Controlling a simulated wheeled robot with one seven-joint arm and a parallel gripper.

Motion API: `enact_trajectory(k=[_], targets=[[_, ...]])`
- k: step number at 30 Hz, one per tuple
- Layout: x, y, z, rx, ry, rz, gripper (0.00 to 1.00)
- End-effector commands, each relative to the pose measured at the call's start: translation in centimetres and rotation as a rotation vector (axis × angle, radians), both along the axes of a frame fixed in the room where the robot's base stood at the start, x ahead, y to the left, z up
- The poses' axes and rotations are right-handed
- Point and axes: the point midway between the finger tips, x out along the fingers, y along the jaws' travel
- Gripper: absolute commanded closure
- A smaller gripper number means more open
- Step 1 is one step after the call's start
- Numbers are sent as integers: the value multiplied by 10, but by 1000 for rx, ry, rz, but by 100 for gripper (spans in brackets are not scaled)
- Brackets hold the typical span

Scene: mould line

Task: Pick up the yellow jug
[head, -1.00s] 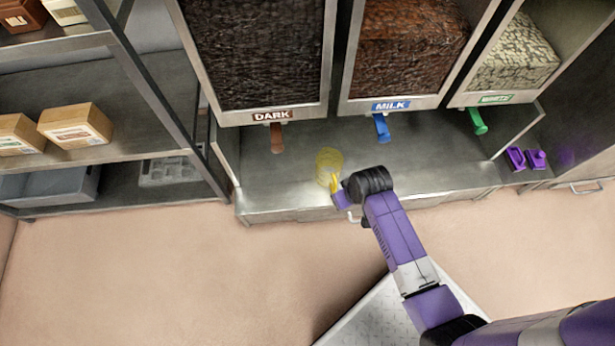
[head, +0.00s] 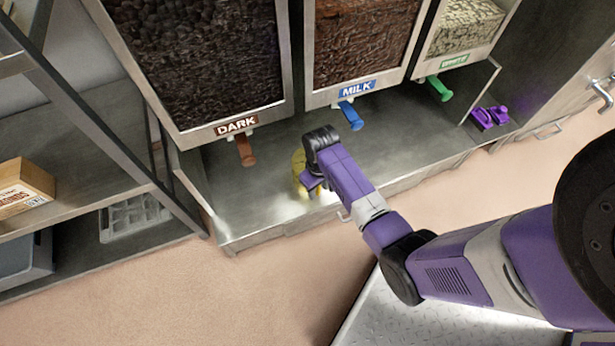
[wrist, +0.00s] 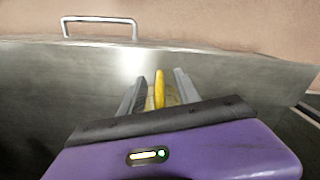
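The yellow jug (head: 298,160) stands on the steel counter below and right of the DARK dispenser. In the head view my wrist and gripper (head: 308,184) cover much of it. In the wrist view a narrow upright yellow part of the jug (wrist: 160,89), seemingly its handle, stands between the two grey fingers of my gripper (wrist: 159,88). A gap shows on each side of it, so the fingers are open around it and not closed on it.
Above the counter (head: 250,205) hang a brown lever (head: 246,150), a blue lever (head: 351,116) and a green lever (head: 440,89) under the dispensers. Purple items (head: 490,117) lie at the counter's right. A shelf rack with a box (head: 22,188) stands left. Counter right of my gripper is clear.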

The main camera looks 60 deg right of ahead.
Motion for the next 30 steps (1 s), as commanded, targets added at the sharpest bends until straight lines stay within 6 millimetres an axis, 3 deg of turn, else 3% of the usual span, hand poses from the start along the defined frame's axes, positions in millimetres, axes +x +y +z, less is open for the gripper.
enact_trajectory(k=[1, 5, 13, 19, 30], targets=[[-2, -1, -13, 0, 1, -2, 61], [-2, -1, -30, 0, 1, 0, 61], [-2, -1, -31, 0, -1, 0, 61], [-2, -1, -31, 0, -1, 0, 98], [-2, -1, -31, 0, -1, 0, 100]])
